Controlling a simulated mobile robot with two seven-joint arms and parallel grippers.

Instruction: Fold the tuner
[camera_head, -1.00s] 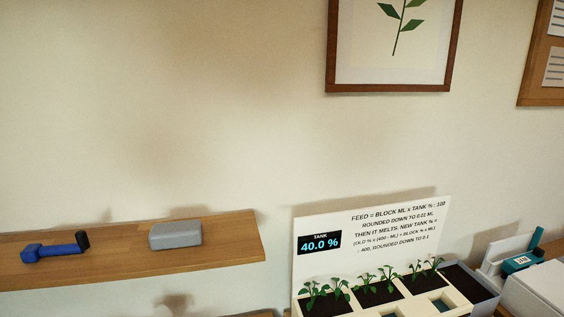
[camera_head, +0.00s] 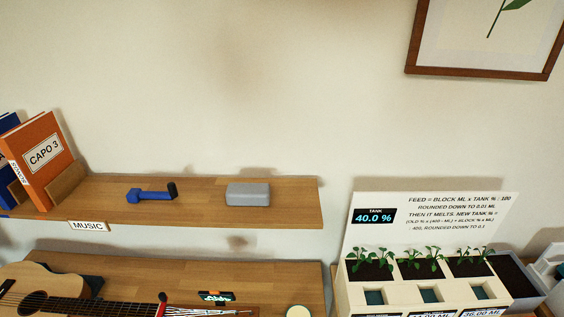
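A small dark device with a lit cyan display (camera_head: 216,296), which looks like the tuner, shows near the bottom edge of the head view. It sits just above the guitar's string end, and I cannot tell whether it is clipped on or how its parts are angled. The acoustic guitar (camera_head: 75,290) lies on the lower wooden surface (camera_head: 255,275), its lower part cut off by the frame. A red and black piece (camera_head: 161,306) is at the neck near the device. Neither of my grippers is in view.
A wall shelf (camera_head: 215,208) labelled MUSIC holds orange and blue books (camera_head: 42,155), a blue winder-like tool (camera_head: 150,196) and a grey case (camera_head: 248,194). A pale round object (camera_head: 298,312) is at the bottom edge. A white planter with a sign (camera_head: 430,215) stands at the right.

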